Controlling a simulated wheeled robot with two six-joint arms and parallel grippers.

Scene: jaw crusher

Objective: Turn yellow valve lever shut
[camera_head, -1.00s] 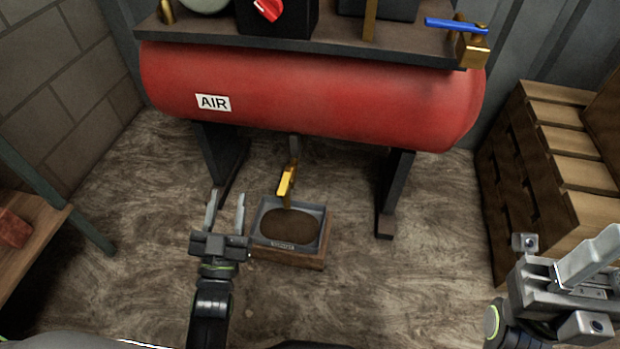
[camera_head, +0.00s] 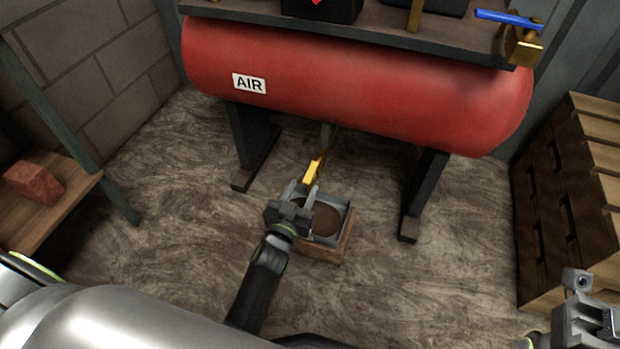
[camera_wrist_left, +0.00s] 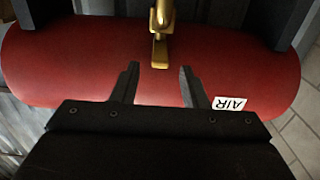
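The yellow valve lever (camera_head: 313,171) hangs below the red air tank, above a tray. In the left wrist view the lever (camera_wrist_left: 160,50) points toward my gripper, with its brass valve body (camera_wrist_left: 163,16) at the top edge. My left gripper (camera_head: 299,188) is just in front of the lever in the head view, overlapping the tray's near left side. In the wrist view the left gripper (camera_wrist_left: 159,68) has its fingers spread, with the lever's end around the gap between the fingertips. I cannot tell contact. My right gripper (camera_head: 598,322) is cut off at the lower right corner.
The red tank (camera_head: 350,80) stands on dark legs (camera_head: 424,195) either side. The tray (camera_head: 345,212) rests on a wooden block. A blue-handled valve (camera_head: 510,18) is at the top right. A wooden crate stack (camera_head: 560,190) stands right; a bench (camera_head: 60,195) with a brick (camera_head: 33,182) stands left.

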